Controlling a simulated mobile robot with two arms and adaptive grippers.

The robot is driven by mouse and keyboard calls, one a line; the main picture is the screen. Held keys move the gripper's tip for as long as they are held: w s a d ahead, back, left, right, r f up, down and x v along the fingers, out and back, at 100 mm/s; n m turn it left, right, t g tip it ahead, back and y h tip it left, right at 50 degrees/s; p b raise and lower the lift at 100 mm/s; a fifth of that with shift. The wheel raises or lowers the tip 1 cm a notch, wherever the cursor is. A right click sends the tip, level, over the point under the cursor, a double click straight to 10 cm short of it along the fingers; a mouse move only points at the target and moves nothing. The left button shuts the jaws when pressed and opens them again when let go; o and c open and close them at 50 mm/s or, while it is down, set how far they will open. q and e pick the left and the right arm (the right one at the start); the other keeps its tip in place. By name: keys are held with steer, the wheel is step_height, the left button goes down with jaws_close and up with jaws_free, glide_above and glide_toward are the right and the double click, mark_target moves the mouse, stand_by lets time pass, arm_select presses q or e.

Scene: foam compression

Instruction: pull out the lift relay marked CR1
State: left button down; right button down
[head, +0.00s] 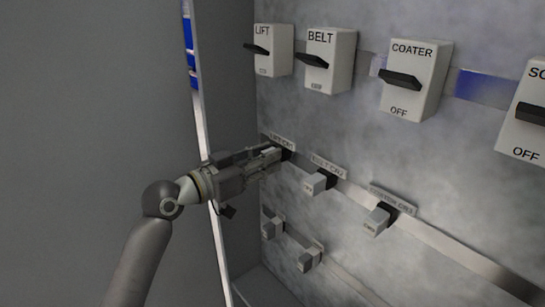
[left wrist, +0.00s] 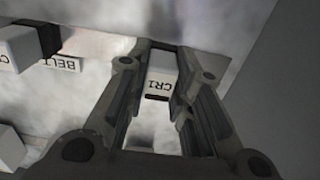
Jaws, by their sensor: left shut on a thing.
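The lift relay is a small pale block marked CR1 (left wrist: 161,78), between my finger pads in the left wrist view. My left gripper (head: 268,157) is shut on it, fingers on either side. In the head view the gripper reaches in from the left to the panel, just below the LIFT CR1 label (head: 283,142). The fingers mostly cover the relay there, and a dark socket (head: 287,155) shows beside the fingertips. I cannot tell how far the relay sits in its socket. My right gripper is not in view.
The belt relay (head: 316,184) and coater relay (head: 378,219) sit on the same rail to the right. Two more relays (head: 271,226) (head: 309,259) are below. Switches LIFT (head: 272,60), BELT (head: 330,75) and COATER (head: 415,90) are above. A cabinet edge (head: 203,130) stands left.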

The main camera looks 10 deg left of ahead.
arm_select(q)
steer(key=shift+s+a+f, duration=0.1)
steer(key=shift+s+a, duration=0.05)
steer(key=shift+s, duration=0.05)
steer(key=shift+s+a, duration=0.35)
steer(key=shift+s, duration=0.05)
steer(key=shift+s, duration=0.15)
steer(key=shift+b+v, duration=0.75)
steer(key=shift+v, duration=1.7)
